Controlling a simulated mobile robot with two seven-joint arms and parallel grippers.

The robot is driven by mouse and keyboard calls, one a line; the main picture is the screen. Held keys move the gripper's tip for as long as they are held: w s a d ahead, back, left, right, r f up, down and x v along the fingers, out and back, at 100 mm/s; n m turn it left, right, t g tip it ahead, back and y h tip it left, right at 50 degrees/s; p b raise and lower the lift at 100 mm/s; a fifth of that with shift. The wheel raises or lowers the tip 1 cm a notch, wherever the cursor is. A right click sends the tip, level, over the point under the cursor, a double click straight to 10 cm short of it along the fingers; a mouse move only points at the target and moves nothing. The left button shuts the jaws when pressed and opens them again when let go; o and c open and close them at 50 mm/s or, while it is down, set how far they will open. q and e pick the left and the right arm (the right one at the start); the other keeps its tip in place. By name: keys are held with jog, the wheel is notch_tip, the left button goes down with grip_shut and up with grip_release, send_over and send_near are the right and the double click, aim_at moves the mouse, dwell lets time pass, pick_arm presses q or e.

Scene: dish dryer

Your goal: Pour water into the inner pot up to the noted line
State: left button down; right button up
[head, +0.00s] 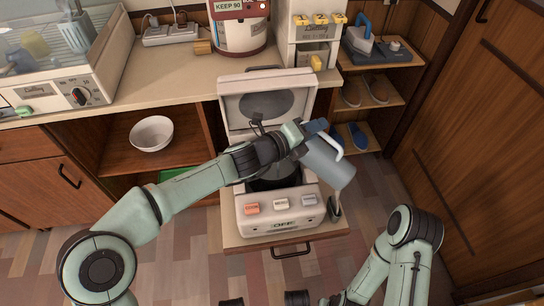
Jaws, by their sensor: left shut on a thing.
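The rice cooker (281,219) stands on a pulled-out drawer shelf with its lid (268,102) raised. The dark inner pot (277,182) shows inside it, partly hidden by my left arm and the pitcher; I cannot make out its water level or line. My left gripper (312,132) is shut on a blue-grey pitcher (327,165) with a pale handle. The pitcher is tilted, above and to the right of the pot's opening. No water stream shows. My right arm is at the lower right; its gripper is not clearly in view.
A paddle-like utensil (335,207) hangs at the cooker's right side. A white bowl (151,134) sits on the lower shelf. Above are the counter (150,83), a dish dryer (60,72) and a water boiler (240,35). Shelves with slippers (376,88) stand right.

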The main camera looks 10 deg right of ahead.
pick_arm(q)
jog(key=shift+w+a+f, duration=0.15)
jog(key=shift+a, duration=0.05)
pick_arm(e)
jog(key=shift+s+f, duration=0.1)
jog(key=shift+s, duration=0.05)
dwell(0.8)
pick_arm(q)
jog(key=shift+w+a+f+n, duration=0.2)
jog(key=shift+w+a+n, duration=0.05)
jog(key=shift+n, duration=0.05)
pick_arm(e)
jog(key=shift+w+r, duration=0.35)
jog(key=shift+w, duration=0.2)
dwell(0.4)
